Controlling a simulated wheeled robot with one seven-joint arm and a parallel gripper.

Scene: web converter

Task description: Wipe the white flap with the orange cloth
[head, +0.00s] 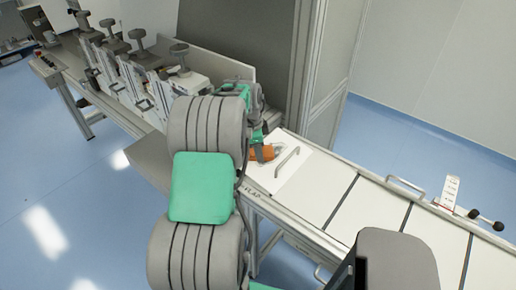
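The orange cloth (262,155) is a small bunched patch near the left end of the white flap (291,184). The flap is a pale panel at the left end of the long table, with a metal bar handle (287,162) on it. "FLAP" is lettered on the table's front edge below it. My gripper (263,150) is at the cloth, with its dark fingers over it and touching it or very close. My own arm hides part of the gripper and the flap's left side. I cannot tell whether the fingers are closed on the cloth.
More pale panels (370,207) with dark seams and another handle (405,186) run right along the table. A tall grey cabinet (325,75) stands behind the flap. A row of grey knobbed units (138,65) is at the left. Blue floor (60,185) is open in front.

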